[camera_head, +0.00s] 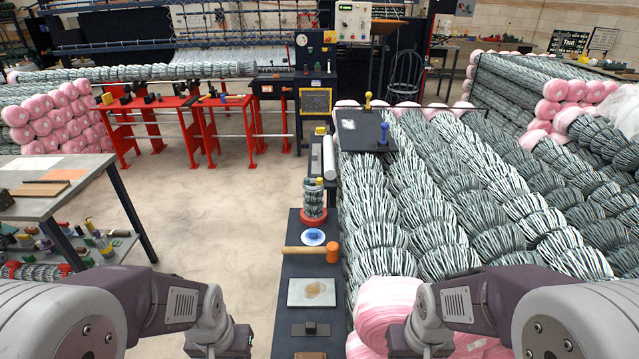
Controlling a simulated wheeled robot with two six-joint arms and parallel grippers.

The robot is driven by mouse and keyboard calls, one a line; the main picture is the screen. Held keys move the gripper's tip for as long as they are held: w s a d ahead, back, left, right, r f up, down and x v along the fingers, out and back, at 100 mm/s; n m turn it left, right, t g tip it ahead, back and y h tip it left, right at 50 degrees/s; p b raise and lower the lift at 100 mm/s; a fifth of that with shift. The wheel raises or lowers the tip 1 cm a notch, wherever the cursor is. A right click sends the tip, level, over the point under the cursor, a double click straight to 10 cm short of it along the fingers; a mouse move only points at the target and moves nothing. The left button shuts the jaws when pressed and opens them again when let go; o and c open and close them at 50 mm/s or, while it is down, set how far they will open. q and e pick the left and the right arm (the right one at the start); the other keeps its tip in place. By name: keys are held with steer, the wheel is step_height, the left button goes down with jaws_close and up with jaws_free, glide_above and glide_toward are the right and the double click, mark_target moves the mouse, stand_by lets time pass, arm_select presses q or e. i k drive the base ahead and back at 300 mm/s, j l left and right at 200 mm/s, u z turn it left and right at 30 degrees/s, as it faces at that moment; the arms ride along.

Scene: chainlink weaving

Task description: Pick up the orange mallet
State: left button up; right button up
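The orange mallet (332,253) lies on a narrow dark bench (294,268) near the middle of the camera_head view. Its orange head points right, at the bench's right edge, and its light wooden handle points left, with its end at about the bench's left edge. My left arm comes in at the lower left and my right arm at the lower right, both below the mallet in the picture and apart from it. The ends of both arms run down toward the bottom edge, and no gripper fingers show.
Beside the mallet are a blue-topped white disc (313,237) above it and a light grey plate (311,292) below it. A wire coil stack (314,200) stands farther back. Large wire rolls (450,200) lie right of the bench. Open floor (215,220) lies left.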

mark_target(331, 250)
steer(key=j+z, duration=0.2)
steer(key=j, duration=1)
steer(key=i+j+z, duration=0.15)
steer(key=i+j, duration=0.15)
steer(key=i+j+z, duration=0.1)
steer(key=i+j, duration=0.2)
steer(key=j, duration=0.25)
steer(key=i+j+z, duration=0.15)
steer(key=i+j, duration=0.15)
steer(key=j, duration=0.15)
steer(key=i+j+z, duration=0.15)
steer(key=i, duration=0.25)
